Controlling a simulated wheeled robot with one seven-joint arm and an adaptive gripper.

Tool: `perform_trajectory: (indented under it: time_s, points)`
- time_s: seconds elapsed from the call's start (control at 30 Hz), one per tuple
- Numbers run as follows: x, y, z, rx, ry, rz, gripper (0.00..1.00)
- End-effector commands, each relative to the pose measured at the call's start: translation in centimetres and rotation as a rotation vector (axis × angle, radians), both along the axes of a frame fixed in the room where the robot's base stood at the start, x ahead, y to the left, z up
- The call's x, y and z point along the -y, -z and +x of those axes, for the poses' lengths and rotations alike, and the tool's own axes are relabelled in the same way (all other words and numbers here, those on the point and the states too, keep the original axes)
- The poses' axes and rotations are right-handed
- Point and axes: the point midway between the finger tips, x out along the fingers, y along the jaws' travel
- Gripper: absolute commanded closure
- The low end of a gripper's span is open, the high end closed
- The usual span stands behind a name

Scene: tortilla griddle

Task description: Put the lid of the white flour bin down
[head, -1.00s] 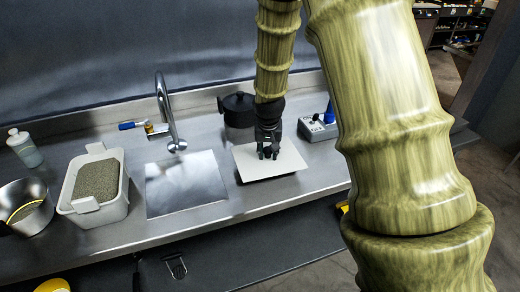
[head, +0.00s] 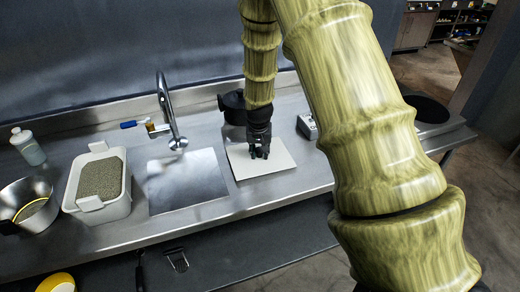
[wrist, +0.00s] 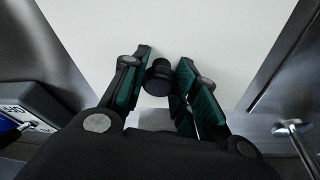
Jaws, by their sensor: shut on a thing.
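The lid (head: 258,164) is a flat white plate with a black knob (wrist: 157,78). My gripper (head: 259,154) is shut on the knob from above, with a finger on each side of it in the wrist view (wrist: 162,88). The lid lies level at the counter, right of the sink; I cannot tell whether it touches the steel. The white bin (head: 112,209) stands open left of the sink, full of a grainy grey-green material.
The sink (head: 187,181) with its tap (head: 166,105) lies between bin and lid. A dark pot (head: 232,106) stands behind the lid, and a grey box (head: 306,126) to its right. A steel bowl (head: 27,205) and a bottle (head: 28,147) are at far left.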

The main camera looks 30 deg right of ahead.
Motion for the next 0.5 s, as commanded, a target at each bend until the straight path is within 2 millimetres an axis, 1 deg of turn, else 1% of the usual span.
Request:
perform_trajectory:
  time_s: [0.17,0.2,0.3,0.5]
  points:
    - [-0.02,0.16,0.01,0.0,0.0,0.0,0.98]
    - [-0.02,0.14,-0.01,0.0,0.0,0.0,0.65]
    - [-0.02,0.12,-0.01,0.0,0.0,0.0,0.49]
    - [-0.01,0.12,-0.02,0.0,0.0,0.0,0.49]
